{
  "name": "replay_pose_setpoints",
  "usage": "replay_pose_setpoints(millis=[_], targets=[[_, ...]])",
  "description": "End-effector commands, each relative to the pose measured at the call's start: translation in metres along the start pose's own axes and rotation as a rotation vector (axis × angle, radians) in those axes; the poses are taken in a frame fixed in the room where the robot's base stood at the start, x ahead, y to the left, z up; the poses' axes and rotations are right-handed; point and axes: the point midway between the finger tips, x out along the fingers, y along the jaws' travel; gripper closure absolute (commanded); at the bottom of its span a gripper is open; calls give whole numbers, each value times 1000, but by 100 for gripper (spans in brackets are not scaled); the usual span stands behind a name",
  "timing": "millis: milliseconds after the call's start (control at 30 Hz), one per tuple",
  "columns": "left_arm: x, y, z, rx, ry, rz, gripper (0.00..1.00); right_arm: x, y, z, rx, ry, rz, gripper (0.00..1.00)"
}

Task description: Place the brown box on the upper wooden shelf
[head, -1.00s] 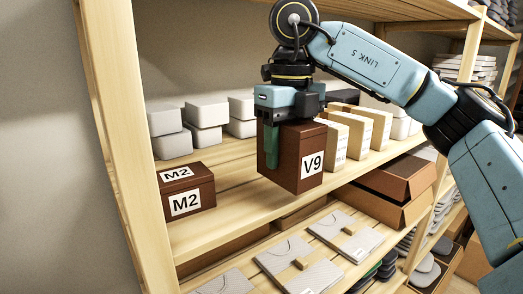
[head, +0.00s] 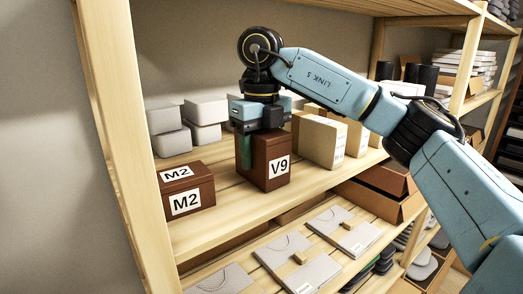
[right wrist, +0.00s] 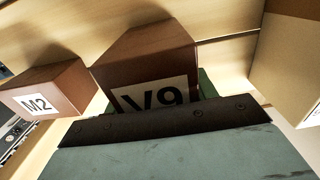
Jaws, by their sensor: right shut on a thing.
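The brown box labelled V9 (head: 264,163) is at the upper wooden shelf (head: 232,212), upright, between the M2 box and the tan boxes. Its bottom looks to be at or just above the boards; I cannot tell if it touches. My right gripper (head: 259,138) is shut on it from above, one green finger showing on its left side. In the right wrist view the box (right wrist: 148,50) sits against the gripper, its V9 label partly hidden. My left gripper is not in view.
The brown M2 box (head: 187,190) stands to the left with a gap; it also shows in the right wrist view (right wrist: 48,88). Tan boxes (head: 321,141) stand close on the right, grey boxes (head: 164,119) behind. A lower shelf holds flat grey packs (head: 306,258). Bare boards lie in front.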

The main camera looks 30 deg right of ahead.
Motion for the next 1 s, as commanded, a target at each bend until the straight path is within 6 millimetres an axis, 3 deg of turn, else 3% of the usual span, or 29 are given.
replay_pose_setpoints(millis=[200, 233, 400, 767, 1000], targets=[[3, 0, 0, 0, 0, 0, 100, 4, 0, 0, 0, -1, 0, 76], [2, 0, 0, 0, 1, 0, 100, 4, 0, 0, 0, 0, 0, 41], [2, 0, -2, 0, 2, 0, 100, 3, 0, 0, 0, 0, 0, 22], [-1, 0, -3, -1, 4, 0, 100, -5, 0, 0, 0, -2, 0, 22], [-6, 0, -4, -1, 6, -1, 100, -41, 0, 0, 0, -4, -2, 22]])
